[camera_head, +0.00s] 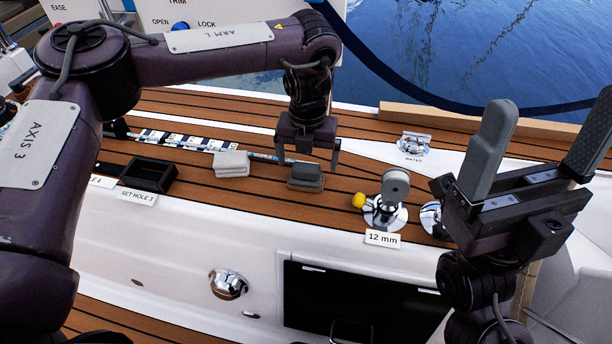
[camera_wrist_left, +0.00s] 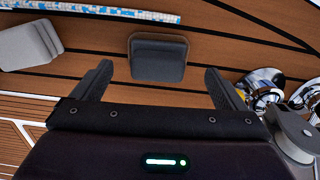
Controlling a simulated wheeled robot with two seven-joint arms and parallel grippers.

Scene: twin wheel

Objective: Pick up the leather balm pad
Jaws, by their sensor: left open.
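The leather balm pad appears to be the dark grey block with a brownish edge (camera_head: 305,178), lying on the teak deck; no label on it is readable. It also shows in the left wrist view (camera_wrist_left: 158,58), ahead of the fingers and roughly centred between them. My left gripper (camera_head: 308,158) points down just behind and above this pad in the head view, its fingers open, with nothing held. The left gripper's fingers also show spread in the left wrist view (camera_wrist_left: 158,74). My right gripper (camera_head: 556,104) is raised at the right, fingers wide apart and empty.
A light grey pad (camera_head: 232,164) lies left of the dark one. A black tray (camera_head: 148,176) labelled "SET HOLE 3" sits further left. A chrome fitting with a grey round top (camera_head: 394,186) and a yellow knob (camera_head: 358,200) stand to the right. Water lies beyond the edge.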

